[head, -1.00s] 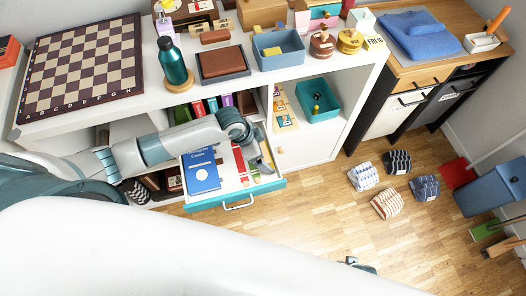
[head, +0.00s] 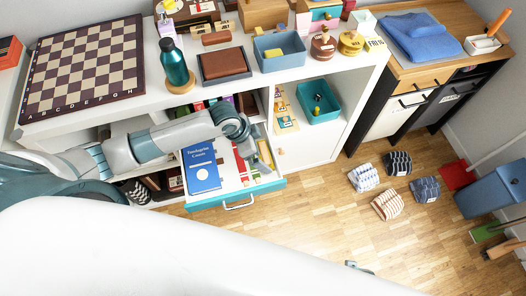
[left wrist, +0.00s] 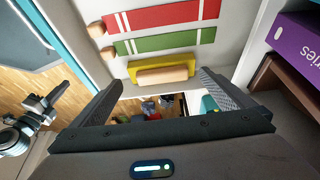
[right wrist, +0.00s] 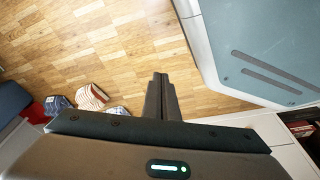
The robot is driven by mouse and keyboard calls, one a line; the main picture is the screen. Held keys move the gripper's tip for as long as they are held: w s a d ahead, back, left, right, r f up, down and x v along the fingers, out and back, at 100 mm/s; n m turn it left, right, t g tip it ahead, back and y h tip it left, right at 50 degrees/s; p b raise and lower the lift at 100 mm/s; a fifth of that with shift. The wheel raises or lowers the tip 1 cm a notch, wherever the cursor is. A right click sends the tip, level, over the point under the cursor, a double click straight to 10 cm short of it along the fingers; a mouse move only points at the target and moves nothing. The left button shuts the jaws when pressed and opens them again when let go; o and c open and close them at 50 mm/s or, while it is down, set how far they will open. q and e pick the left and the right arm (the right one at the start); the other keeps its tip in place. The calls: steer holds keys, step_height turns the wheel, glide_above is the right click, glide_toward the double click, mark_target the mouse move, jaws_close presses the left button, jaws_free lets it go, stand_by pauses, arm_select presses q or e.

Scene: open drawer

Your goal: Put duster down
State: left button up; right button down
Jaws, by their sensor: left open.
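The duster, a yellow block with a pale wooden back, lies in the open drawer, near its right side in the head view (head: 265,153). It also shows in the left wrist view (left wrist: 161,72), beside red and green striped items with wooden ends. My left gripper (left wrist: 160,80) is open, its fingertips apart on either side of the duster in that picture and not holding it. In the head view my left wrist is above the drawer's back part, and the fingers are largely hidden. My right gripper (right wrist: 160,85) is shut and empty, away over the floor.
The open drawer (head: 238,206) has a teal front and holds a blue book (head: 200,165) left of the striped items. The cabinet top above carries a chessboard (head: 85,68), a teal bottle (head: 174,65) and a blue bin (head: 281,51). Folded cloths (head: 387,204) lie on the floor.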

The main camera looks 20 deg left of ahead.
arm_select(q)
steer(key=v, duration=0.8)
steer(key=shift+r, duration=0.25)
arm_select(e)
steer(key=shift+s+d+f, duration=0.1)
steer(key=shift+d+f, duration=0.05)
steer(key=shift+f, duration=0.65)
steer(key=shift+r, duration=0.1)
